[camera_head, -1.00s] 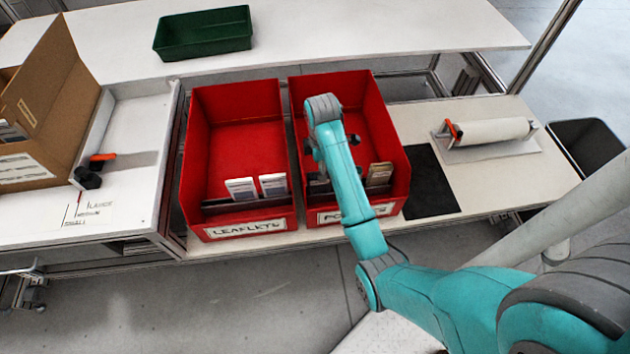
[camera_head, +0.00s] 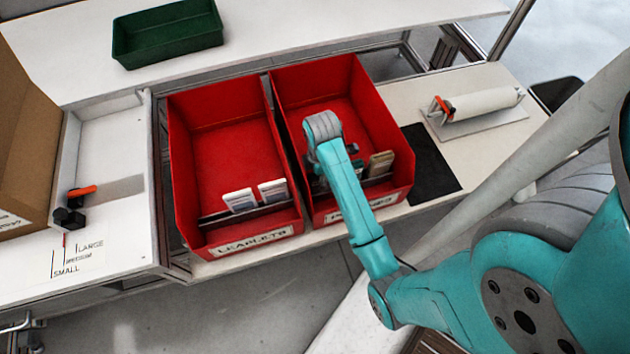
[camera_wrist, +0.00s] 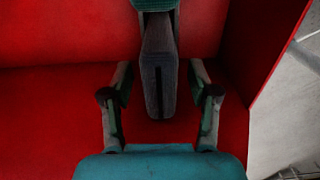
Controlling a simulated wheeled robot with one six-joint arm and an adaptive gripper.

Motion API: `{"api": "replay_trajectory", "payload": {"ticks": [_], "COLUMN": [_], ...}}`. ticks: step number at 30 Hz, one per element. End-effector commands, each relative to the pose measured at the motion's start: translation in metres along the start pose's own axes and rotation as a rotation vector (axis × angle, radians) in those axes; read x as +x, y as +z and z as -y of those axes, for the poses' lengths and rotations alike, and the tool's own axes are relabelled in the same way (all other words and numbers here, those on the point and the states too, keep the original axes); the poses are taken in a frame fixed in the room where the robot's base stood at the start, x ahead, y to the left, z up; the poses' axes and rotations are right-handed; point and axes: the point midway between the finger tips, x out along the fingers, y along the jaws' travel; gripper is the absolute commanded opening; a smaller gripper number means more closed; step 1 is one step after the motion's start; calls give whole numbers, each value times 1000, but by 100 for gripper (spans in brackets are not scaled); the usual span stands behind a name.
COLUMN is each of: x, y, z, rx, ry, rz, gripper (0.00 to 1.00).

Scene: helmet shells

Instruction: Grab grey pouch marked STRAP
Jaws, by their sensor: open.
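In the wrist view a narrow dark grey object (camera_wrist: 158,65), with a dark slit down it, is in the red bin; it looks like a pouch on edge, but I cannot read any STRAP marking. My gripper (camera_wrist: 160,92) is open, one finger on each side of its lower part, with gaps visible. In the head view my gripper is mostly hidden behind my own arm, inside the right red bin (camera_head: 385,95). A tan pouch (camera_head: 380,164) stands at the front of that bin, right of my wrist. Other dark items there are partly hidden.
The LEAFLETS bin (camera_head: 185,140) adjoins on the left, holding two white leaflet stacks. A black mat (camera_head: 433,175) and a white roll on a stand (camera_head: 480,104) lie to the right. A green tray (camera_head: 168,33) sits on the shelf behind. The bins' red walls surround my gripper.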

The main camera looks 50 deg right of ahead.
Motion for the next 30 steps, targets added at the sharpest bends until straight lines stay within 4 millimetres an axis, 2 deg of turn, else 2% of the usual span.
{"api": "replay_trajectory", "payload": {"ticks": [4, 11, 23, 30], "x": [0, 0, -1, -12], "y": [0, 0, -1, -8], "z": [0, 0, -1, -8], "rx": [0, 0, 0, 0], "ry": [0, 0, 0, 2], "rz": [0, 0, 0, 0], "gripper": [58, 0, 0, 0]}}
